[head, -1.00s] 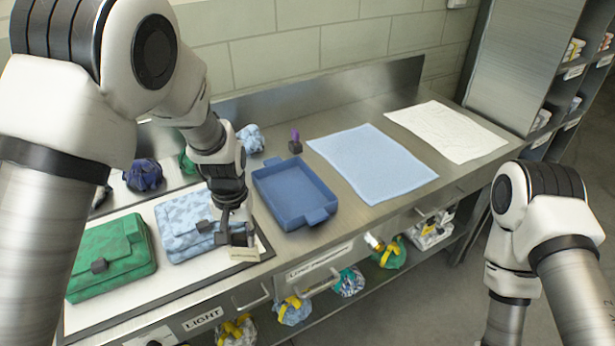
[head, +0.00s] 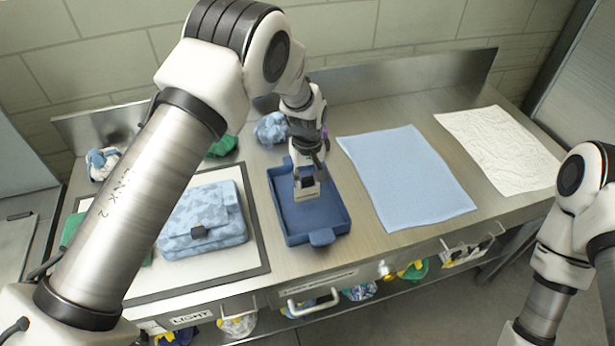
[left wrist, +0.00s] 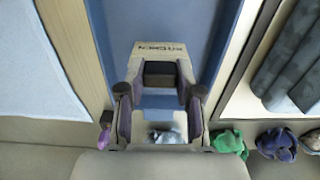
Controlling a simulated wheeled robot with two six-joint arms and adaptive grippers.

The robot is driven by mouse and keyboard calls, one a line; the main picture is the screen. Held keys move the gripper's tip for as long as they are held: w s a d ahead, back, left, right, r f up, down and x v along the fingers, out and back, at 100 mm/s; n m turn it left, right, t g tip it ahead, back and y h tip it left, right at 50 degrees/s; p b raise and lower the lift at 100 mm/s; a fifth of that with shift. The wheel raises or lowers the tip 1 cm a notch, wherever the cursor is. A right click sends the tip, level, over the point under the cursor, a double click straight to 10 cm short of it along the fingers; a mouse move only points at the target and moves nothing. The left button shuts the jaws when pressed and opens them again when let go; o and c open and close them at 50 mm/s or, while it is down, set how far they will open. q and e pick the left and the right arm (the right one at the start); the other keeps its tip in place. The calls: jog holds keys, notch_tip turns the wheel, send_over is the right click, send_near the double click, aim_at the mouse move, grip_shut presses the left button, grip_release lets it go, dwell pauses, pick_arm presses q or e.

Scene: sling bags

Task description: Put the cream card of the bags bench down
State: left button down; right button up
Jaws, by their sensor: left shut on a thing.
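My left gripper (head: 307,180) is shut on the cream card (head: 307,193) above the blue tray (head: 322,238). In the left wrist view the card (left wrist: 158,48) sticks out past the fingers (left wrist: 158,72), with dark printing along it. The blue tray floor (left wrist: 155,14) shows beyond it. I cannot tell whether the card touches the tray floor. A light blue patterned bag (head: 203,218) lies on the white panel left of the tray. A green bag (head: 70,228) is mostly hidden behind my left arm. My right arm is at the right edge, its gripper out of frame.
A light blue cloth (head: 408,180) and a white crinkled sheet (head: 497,148) lie flat right of the tray. Bundled cloths (head: 271,128) stand behind at the back panel. The white panel (head: 240,260) has a dark rim. Several bundles sit on the shelf below.

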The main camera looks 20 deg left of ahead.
pick_arm(q)
jog(key=shift+w+f, duration=0.15)
jog(key=shift+f, duration=0.4)
jog(key=shift+a, duration=0.15)
jog(key=shift+s, duration=0.3)
jog(key=c, duration=0.9)
grip_release()
jog(key=shift+f, duration=0.1)
jog(key=shift+o, duration=0.6)
jog(key=shift+w+f, duration=0.1)
jog(key=shift+w, duration=0.05)
